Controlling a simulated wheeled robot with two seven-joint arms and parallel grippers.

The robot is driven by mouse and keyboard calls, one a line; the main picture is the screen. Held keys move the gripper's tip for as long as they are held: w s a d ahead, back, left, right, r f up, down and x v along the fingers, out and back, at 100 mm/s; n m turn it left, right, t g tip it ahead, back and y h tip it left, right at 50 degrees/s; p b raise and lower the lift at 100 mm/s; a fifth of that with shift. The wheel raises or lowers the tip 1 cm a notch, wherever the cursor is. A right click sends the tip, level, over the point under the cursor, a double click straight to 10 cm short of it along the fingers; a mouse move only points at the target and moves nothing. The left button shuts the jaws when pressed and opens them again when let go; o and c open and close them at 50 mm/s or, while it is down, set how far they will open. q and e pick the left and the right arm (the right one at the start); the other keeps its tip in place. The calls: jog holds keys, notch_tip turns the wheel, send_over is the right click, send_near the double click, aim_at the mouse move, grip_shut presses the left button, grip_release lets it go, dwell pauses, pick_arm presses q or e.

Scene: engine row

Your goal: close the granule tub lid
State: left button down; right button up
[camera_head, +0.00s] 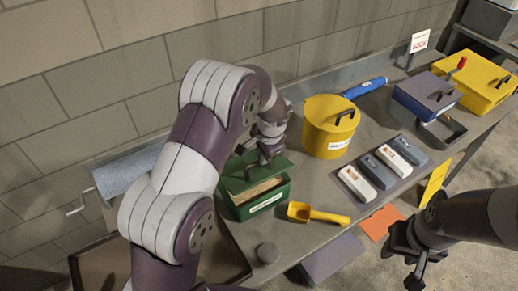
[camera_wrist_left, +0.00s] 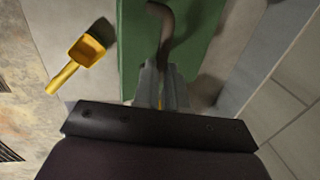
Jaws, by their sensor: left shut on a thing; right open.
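The green granule tub (camera_head: 262,206) stands on the bench, and tan granules show through its open top. Its green lid (camera_head: 236,180) is raised above the back of the tub, partly hidden by my left arm. In the left wrist view the lid (camera_wrist_left: 191,55) fills the upper middle, with a dark curved handle (camera_wrist_left: 166,28). My left gripper (camera_head: 268,155) is at the lid and shut on this handle; its fingers also show in the left wrist view (camera_wrist_left: 162,88). My right gripper (camera_head: 416,268) is open and empty, off the front edge of the bench.
A yellow lidded pot (camera_head: 328,128) stands behind right. A mat with several grey and white items (camera_head: 357,184) lies farther right. The wall is close behind.

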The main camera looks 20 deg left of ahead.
pick_arm(q)
jog(key=c, duration=1.6)
grip_release()
jog(key=shift+s+d+f+p, duration=0.15)
jog(key=shift+s+d+p, duration=0.05)
jog(key=shift+p, duration=0.1)
jog(key=o, duration=0.5)
jog(key=shift+d, duration=0.1)
jog(key=shift+w+a, duration=0.15)
jog(key=shift+a, duration=0.05)
jog(key=b+v, duration=0.1)
jog(key=v, duration=1.1)
jog(key=shift+d+r, duration=0.1)
jog(key=shift+r, duration=0.2)
pick_arm(e)
jog(key=shift+d+f, duration=0.1)
jog(key=shift+f, duration=0.75)
